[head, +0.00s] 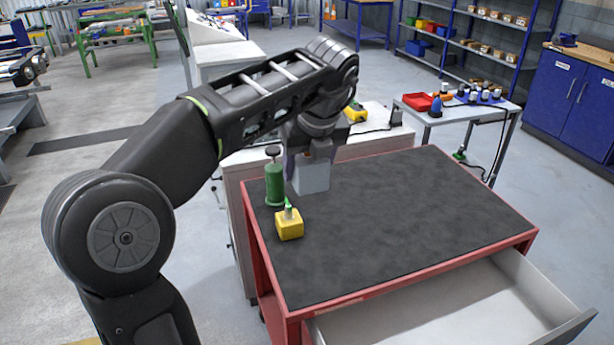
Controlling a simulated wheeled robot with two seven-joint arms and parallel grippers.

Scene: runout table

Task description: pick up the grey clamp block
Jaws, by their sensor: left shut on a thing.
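The grey clamp block (312,178) is at the far left part of the dark tabletop (400,200). My left gripper (311,160) reaches down over it from above and is shut on it. The gripper and wrist hide the block's upper part. The block looks upright; I cannot tell whether its underside touches the tabletop. My right gripper is not in view.
A green cylinder with a dark knob (274,186) stands close left of the block. A yellow block with a green nozzle (289,224) is in front of it. The tabletop's middle and right are clear. An open drawer (460,310) juts out at the front.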

